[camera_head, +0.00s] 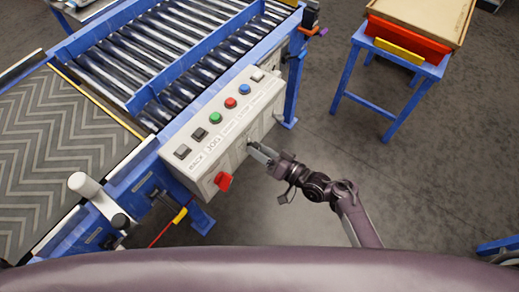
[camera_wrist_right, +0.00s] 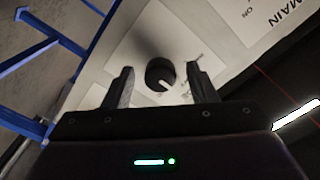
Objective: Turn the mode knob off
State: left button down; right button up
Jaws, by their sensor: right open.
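The mode knob (camera_wrist_right: 158,70) is a round black knob with a white pointer mark, on a pale label plate of the control box. In the right wrist view its pointer faces down and slightly right. My right gripper (camera_wrist_right: 160,76) is open, with one finger on each side of the knob and gaps showing; I cannot tell how deep the fingertips reach. In the head view the right gripper (camera_head: 256,150) is at the front face of the control box (camera_head: 235,147), and the knob is not clearly visible there. My left gripper is not in view.
The box top carries black, green, red and blue buttons (camera_head: 230,103). A red handle (camera_head: 223,181) sticks out of its front, left of my gripper. A roller conveyor (camera_head: 165,48) lies behind. A blue stand (camera_head: 390,75) is at the upper right, with open floor between.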

jog(key=v, duration=0.7)
jog(key=shift+d, duration=0.2)
jog(key=shift+s, duration=0.15)
jog(key=s+d+f+m+g+h, duration=0.1)
jog(key=s+d+f+g+h, duration=0.25)
jog(key=f, duration=0.75)
jog(key=s+d+f+t+h, duration=0.15)
jog(key=s+f+h, duration=0.4)
jog(key=f, duration=0.65)
jog(key=s+d+f+g+h, duration=0.2)
jog(key=s+d+f, duration=0.2)
jog(key=s, duration=0.4)
jog(key=s+d+f+n+g+h+p, duration=0.1)
jog(key=s+d+f+g, duration=0.2)
jog(key=s, duration=0.5)
jog(key=s+d+f+g+h, duration=0.2)
jog(key=s+d+f, duration=0.2)
jog(key=s, duration=0.4)
jog(key=shift+d+f+n+g+h+p, duration=0.3)
jog(key=shift+f, duration=0.55)
